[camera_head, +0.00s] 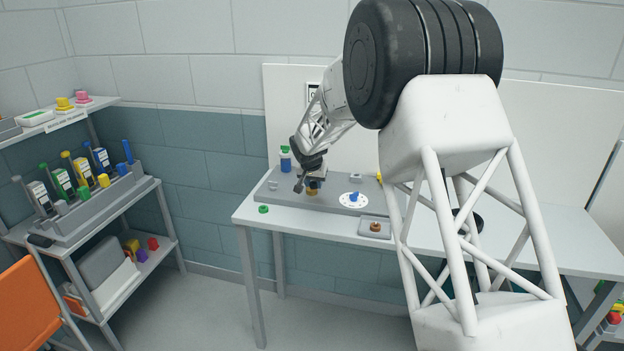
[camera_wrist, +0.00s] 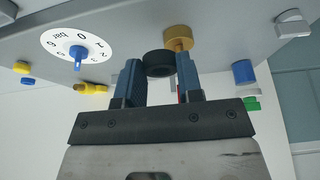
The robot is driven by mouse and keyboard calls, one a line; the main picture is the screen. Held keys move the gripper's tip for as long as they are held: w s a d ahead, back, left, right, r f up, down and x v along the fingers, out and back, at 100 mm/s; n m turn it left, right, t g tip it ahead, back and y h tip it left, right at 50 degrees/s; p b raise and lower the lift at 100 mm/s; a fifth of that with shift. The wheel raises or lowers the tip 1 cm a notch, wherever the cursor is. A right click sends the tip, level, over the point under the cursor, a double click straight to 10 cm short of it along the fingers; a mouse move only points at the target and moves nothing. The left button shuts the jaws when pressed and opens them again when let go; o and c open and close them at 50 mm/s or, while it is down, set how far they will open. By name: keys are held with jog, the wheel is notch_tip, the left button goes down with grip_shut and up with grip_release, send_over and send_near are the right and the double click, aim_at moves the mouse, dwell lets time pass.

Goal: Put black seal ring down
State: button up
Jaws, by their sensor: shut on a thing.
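The black seal ring (camera_wrist: 159,63) sits between the two blue fingertips of my gripper (camera_wrist: 158,75) in the wrist view. My gripper is shut on it. A brass-coloured round fitting (camera_wrist: 178,36) on the grey panel lies just beyond the ring, and the ring overlaps its edge in that view; I cannot tell whether they touch. In the head view my gripper (camera_head: 313,186) is low over the grey panel (camera_head: 330,205), above the brass fitting (camera_head: 312,192). The ring cannot be made out in the head view.
A white dial (camera_wrist: 77,45) with a blue pointer is beside the fitting. A small grey tray (camera_head: 361,233) holding a brown part (camera_head: 375,227) stands at the table's front. A green ring (camera_head: 263,209) lies left on the table (camera_head: 250,221).

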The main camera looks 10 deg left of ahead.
jog(key=s+d+r, duration=0.1)
jog(key=s+d, duration=0.3)
jog(key=s, duration=0.5)
jog(key=shift+s+d, duration=0.2)
jog(key=shift+s, duration=0.1)
dwell(0.5)
jog(key=s+f, duration=0.4)
jog(key=s, duration=0.7)
jog(key=shift+s+a+f, duration=0.3)
jog(key=shift+a+f, duration=0.1)
jog(key=shift+a, duration=0.05)
jog(key=shift+w+a, duration=0.1)
send_over(298, 217)
jog(key=s, duration=0.1)
jog(key=shift+s+f, duration=0.1)
jog(key=shift+f, duration=0.65)
jog(key=shift+f, duration=1.7)
